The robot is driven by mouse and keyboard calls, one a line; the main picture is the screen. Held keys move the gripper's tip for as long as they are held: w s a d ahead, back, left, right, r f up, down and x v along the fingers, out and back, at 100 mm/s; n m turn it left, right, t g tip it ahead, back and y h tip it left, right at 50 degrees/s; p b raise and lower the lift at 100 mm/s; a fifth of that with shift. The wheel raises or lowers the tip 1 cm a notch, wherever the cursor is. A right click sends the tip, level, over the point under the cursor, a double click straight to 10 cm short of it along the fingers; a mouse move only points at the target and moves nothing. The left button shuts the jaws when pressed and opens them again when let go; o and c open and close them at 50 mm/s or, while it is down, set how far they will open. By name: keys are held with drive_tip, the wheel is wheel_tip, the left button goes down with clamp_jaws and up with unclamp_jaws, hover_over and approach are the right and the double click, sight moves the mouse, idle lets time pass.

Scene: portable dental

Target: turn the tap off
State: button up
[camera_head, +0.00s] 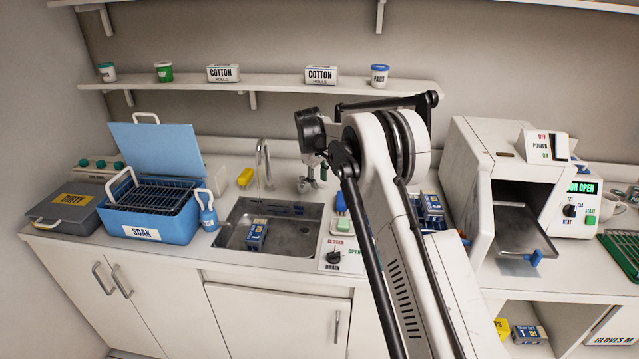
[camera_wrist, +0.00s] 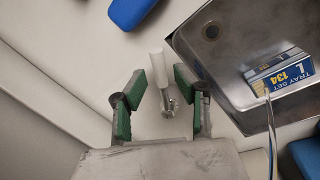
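The metal tap spout (camera_head: 263,160) arches up behind the left part of the sink (camera_head: 226,240). In the wrist view, a thin grey curved tube, apparently the spout (camera_wrist: 270,130), crosses the sink's edge at the right. A white tap lever (camera_wrist: 158,68) on a small metal base stands on the counter beside the sink. My gripper (camera_wrist: 160,80) is open, its green-padded fingers on either side of the lever with gaps showing. In the head view my gripper (camera_head: 312,181) points down behind the sink, right of the spout. I cannot tell whether water runs.
A blue and white tray-set box (camera_head: 257,235) lies in the sink. A yellow sponge (camera_head: 245,177) and a blue bottle (camera_head: 207,212) stand left of the spout. A blue-handled item (camera_head: 341,203) and the drain control panel (camera_head: 343,256) are right of the sink. A shelf (camera_head: 285,86) runs above.

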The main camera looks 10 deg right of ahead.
drive_tip(key=shift+w+d+f, duration=0.1)
drive_tip(key=shift+d+f, duration=0.1)
drive_tip(key=shift+f, duration=0.8)
clamp_jaws()
